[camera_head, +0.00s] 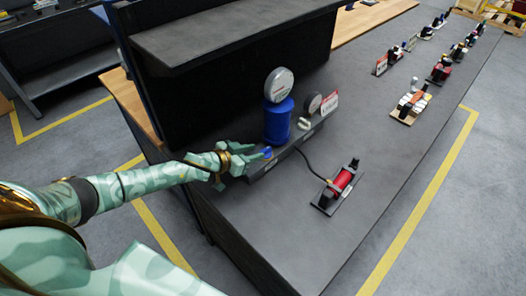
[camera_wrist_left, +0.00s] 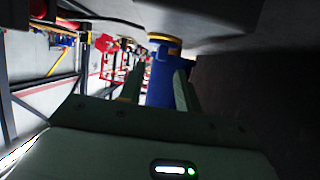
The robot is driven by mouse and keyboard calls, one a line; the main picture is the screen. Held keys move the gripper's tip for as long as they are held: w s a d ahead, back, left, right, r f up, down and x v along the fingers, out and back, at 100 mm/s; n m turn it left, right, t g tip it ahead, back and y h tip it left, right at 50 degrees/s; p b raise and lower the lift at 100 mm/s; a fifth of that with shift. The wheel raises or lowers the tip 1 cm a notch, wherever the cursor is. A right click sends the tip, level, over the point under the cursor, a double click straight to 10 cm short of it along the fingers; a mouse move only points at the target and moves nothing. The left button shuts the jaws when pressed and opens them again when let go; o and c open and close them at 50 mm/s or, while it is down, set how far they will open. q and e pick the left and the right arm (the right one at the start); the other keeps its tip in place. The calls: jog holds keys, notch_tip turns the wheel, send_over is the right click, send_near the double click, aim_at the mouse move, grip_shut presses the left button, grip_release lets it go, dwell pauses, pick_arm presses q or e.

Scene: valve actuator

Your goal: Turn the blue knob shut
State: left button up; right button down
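The blue knob (camera_head: 267,152) is at the near left end of a grey valve unit (camera_head: 262,169) on the dark bench. My left gripper (camera_head: 262,155) reaches in from the left, with its fingertips at the knob. In the left wrist view, the two fingers (camera_wrist_left: 158,92) stand apart, with a blue part (camera_wrist_left: 159,82), seemingly the knob, between or just beyond them. I cannot tell whether both fingers press on it. My right gripper is not in view.
A blue cylinder (camera_head: 278,123) topped by a round gauge (camera_head: 279,84) stands just behind the knob. A smaller gauge (camera_head: 313,103) and a sign (camera_head: 330,104) are beside it. A red device (camera_head: 342,183) lies to the right on the bench.

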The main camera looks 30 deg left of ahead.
aim_at(265, 149)
pick_arm(q)
jog(key=b+x, duration=0.1)
jog(key=x, duration=0.3)
jog(key=shift+w+d+f, duration=0.1)
jog(key=shift+w+f, duration=0.05)
jog(key=shift+w, duration=0.05)
grip_shut()
